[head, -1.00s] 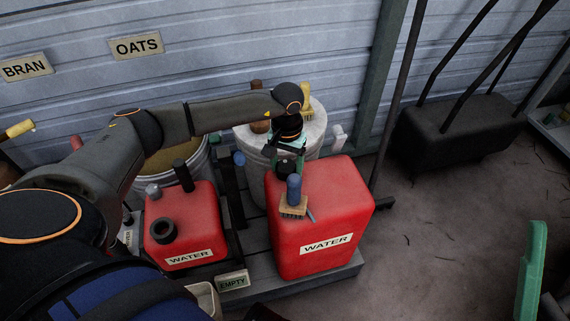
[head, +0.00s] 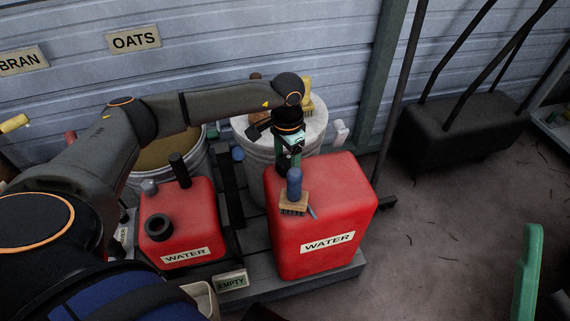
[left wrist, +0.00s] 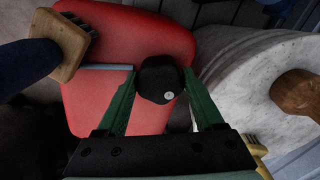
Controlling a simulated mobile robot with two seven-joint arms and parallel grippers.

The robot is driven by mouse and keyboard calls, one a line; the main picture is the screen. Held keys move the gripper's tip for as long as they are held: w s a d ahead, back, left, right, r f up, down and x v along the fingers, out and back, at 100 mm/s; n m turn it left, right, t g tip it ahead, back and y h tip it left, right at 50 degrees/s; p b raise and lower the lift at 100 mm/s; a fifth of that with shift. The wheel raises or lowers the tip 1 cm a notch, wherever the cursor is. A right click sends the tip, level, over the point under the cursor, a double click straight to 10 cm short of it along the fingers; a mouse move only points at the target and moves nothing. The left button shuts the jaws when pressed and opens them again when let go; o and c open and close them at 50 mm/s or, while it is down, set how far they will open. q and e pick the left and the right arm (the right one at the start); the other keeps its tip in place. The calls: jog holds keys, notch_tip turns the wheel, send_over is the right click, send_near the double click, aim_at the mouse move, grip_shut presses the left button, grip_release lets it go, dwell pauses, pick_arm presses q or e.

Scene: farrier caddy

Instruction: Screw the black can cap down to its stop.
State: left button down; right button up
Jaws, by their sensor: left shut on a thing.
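The black cap (left wrist: 160,80), with a small pale dot on it, sits at the end of the large red can in the left wrist view. My left gripper (left wrist: 160,90) is shut on it, one green finger on each side. In the head view the left gripper (head: 287,164) points down at the back left corner of the large red can (head: 330,210). The cap is largely hidden there by the gripper. The can stands upright and is labelled WATER. It also shows in the left wrist view (left wrist: 85,110).
A smaller red can (head: 200,215) stands at the left. A white-lidded bucket (head: 313,130) stands behind. Open floor lies to the right.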

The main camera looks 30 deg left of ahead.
pick_arm(q)
jog(key=m+b, duration=0.1)
jog(key=b, duration=0.1)
jog(key=shift+f+b, duration=0.25)
jog(key=shift+b, duration=0.1)
jog(key=shift+r, duration=0.15)
dwell(0.6)
jog(key=shift+c, duration=1)
grip_release()
jog(key=shift+r, duration=0.1)
jog(key=shift+n+p, duration=0.3)
jog(key=shift+n, duration=0.9)
jog(key=n, duration=0.3)
jog(key=shift+p, duration=0.3)
